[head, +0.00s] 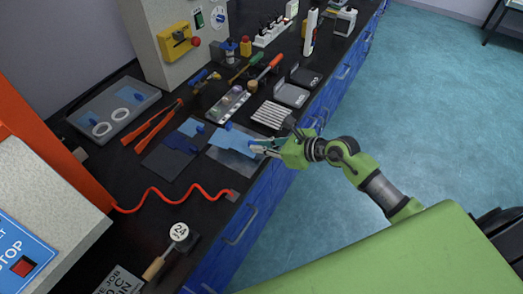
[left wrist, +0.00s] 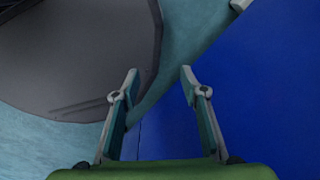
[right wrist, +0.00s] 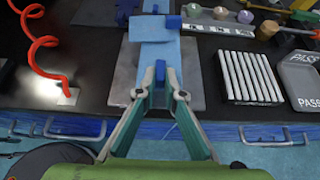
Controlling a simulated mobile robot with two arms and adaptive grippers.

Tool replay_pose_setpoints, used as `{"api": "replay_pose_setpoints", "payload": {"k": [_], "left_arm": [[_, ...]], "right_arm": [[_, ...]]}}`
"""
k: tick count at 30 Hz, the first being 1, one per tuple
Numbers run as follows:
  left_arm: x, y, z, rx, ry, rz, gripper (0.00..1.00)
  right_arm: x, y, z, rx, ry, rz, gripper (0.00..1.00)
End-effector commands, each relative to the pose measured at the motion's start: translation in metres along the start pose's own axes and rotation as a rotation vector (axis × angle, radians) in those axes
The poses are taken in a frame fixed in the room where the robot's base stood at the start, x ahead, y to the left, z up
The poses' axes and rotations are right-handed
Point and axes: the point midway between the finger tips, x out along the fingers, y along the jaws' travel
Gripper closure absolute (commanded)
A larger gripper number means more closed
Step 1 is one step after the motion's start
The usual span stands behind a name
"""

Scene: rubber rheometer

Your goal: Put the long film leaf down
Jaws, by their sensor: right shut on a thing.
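The long film leaf (head: 236,141) is light blue and lies over a grey plate (head: 218,156) near the counter's front edge in the head view. My right gripper (head: 261,148) is shut on its near end, at a small blue tab (right wrist: 160,71). In the right wrist view the leaf (right wrist: 156,58) runs away from the fingers across the plate. Whether it touches the plate all along is unclear. A wider blue piece (right wrist: 150,27) crosses its far part there. My left gripper (left wrist: 158,82) is open and empty, beside a blue surface, outside the head view.
Left of the plate is a dark mat (head: 160,163) with blue film (head: 180,141). Right of it are a ridged white block (head: 271,114) and a sample strip (head: 228,103). Red tongs (head: 152,122), a red coiled cord (head: 160,196) and a tray (head: 82,122) lie further left.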

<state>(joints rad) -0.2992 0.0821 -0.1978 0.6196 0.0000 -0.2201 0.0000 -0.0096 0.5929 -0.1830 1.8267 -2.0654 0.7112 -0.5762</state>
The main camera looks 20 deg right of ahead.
Motion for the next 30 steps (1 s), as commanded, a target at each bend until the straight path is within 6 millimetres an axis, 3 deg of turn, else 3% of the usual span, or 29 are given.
{"api": "replay_pose_setpoints", "payload": {"k": [5, 16, 18, 19, 30], "left_arm": [[-0.004, 0.002, 0.000, 0.001, -0.001, 0.002, 0.60], [-0.001, 0.004, 0.000, 0.002, -0.001, 0.004, 0.60], [-0.002, 0.004, 0.000, 0.002, -0.001, 0.004, 0.60], [-0.002, 0.004, 0.000, 0.002, -0.001, 0.005, 0.60], [-0.005, 0.004, 0.000, 0.002, 0.000, 0.004, 0.60]], "right_arm": [[0.010, 0.000, -0.021, 0.005, 0.002, 0.000, 1.00], [0.013, 0.000, -0.026, 0.001, 0.002, 0.000, 1.00], [0.012, 0.000, -0.025, 0.001, 0.003, 0.000, 0.78], [0.012, 0.000, -0.025, 0.002, 0.003, 0.000, 0.74], [0.010, 0.001, -0.023, 0.002, 0.005, 0.001, 0.74]]}}
